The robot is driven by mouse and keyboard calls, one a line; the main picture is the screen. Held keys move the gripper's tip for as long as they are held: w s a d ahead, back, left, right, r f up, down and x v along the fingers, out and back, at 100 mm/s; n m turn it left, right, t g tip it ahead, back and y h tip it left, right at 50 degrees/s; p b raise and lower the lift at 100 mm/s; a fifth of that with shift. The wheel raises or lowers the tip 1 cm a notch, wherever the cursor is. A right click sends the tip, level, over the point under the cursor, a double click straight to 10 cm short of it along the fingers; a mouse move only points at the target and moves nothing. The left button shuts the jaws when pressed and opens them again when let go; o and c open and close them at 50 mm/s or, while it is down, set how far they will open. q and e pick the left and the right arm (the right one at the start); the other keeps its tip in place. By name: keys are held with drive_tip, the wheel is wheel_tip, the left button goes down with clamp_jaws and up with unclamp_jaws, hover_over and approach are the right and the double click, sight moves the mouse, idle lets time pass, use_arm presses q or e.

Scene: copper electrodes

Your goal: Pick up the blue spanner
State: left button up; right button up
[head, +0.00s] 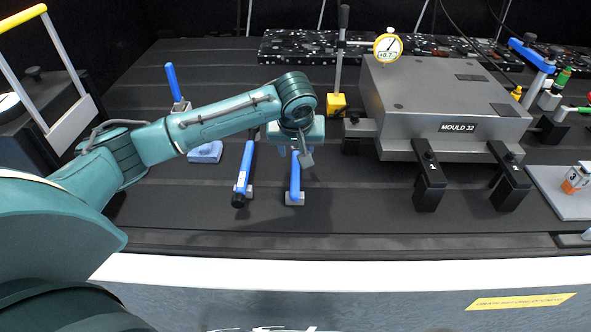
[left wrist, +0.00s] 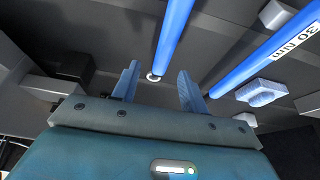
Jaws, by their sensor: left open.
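The blue spanner (head: 295,178) lies on the dark bench, with its near end on a small pale block; its far part is hidden under my left gripper (head: 297,152). In the left wrist view the spanner (left wrist: 172,38) runs down from the top edge to a small pale ring at its end. That end shows between the two blue fingers of my left gripper (left wrist: 158,72), which are apart. Nothing appears clamped between them. I cannot tell how high the fingers are above the spanner. My right gripper is not in view.
A blue tool with a black end (head: 243,172) lies left of the spanner, marked 30 Nm in the left wrist view (left wrist: 275,50). The grey block labelled MOULD 32 (head: 430,100) and its black clamps (head: 430,180) stand right. The bench front between is clear.

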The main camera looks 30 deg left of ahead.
sight(296, 154)
use_arm(q)
drive_tip(key=x, duration=0.4)
drive_tip(key=shift+w+a+f, duration=0.1)
drive_tip(key=shift+w+f, duration=0.1)
drive_tip(key=shift+c, duration=0.2)
clamp_jaws()
